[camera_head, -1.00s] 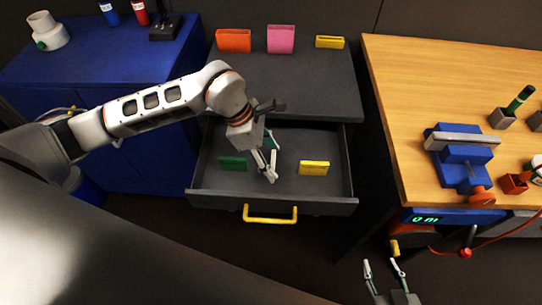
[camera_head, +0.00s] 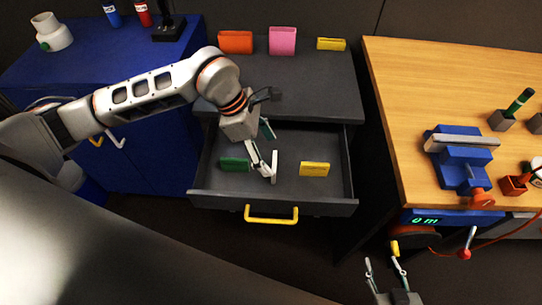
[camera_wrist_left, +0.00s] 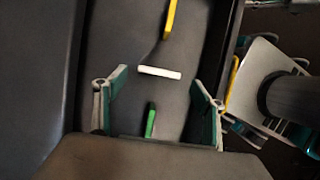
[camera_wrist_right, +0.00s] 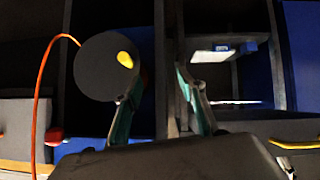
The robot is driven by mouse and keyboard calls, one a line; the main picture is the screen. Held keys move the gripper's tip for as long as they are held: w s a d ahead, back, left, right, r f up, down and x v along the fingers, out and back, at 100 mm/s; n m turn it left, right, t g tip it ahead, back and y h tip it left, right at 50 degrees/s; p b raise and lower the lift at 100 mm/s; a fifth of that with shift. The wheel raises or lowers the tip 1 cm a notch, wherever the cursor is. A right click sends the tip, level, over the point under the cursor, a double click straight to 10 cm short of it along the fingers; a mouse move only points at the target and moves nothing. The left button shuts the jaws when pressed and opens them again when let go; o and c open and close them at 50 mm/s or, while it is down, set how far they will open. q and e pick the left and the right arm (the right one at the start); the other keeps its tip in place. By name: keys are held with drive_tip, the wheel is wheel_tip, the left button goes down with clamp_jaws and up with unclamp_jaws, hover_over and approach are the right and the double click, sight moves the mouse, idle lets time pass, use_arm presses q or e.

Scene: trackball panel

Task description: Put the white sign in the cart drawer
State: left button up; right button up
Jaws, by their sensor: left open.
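The white sign (camera_head: 274,166) is inside the open cart drawer (camera_head: 326,203), between the green and yellow pieces. In the left wrist view the sign (camera_wrist_left: 159,72) shows as a short white bar, apart from both fingers. My left gripper (camera_head: 267,152) reaches down over the drawer, open, with its fingers spread on either side of the sign's line. My right gripper (camera_head: 382,262) is open and empty at the lower right, away from the cart; the right wrist view shows its spread fingers (camera_wrist_right: 152,86).
A green piece (camera_head: 234,164) and a yellow piece (camera_head: 314,169) lie in the drawer. Orange (camera_head: 235,42), pink (camera_head: 282,41) and yellow (camera_head: 331,44) holders stand on the cart top. A wooden bench with a blue vise (camera_head: 460,160) is at right, a blue cabinet (camera_head: 90,65) at left.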

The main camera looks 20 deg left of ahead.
use_arm(q)
drive_tip(key=w+v, duration=0.1)
drive_tip(key=v, duration=0.7)
drive_tip(key=shift+s+r+p, duration=0.2)
drive_tip(key=shift+s+p, duration=0.1)
drive_tip(key=shift+s, duration=0.25)
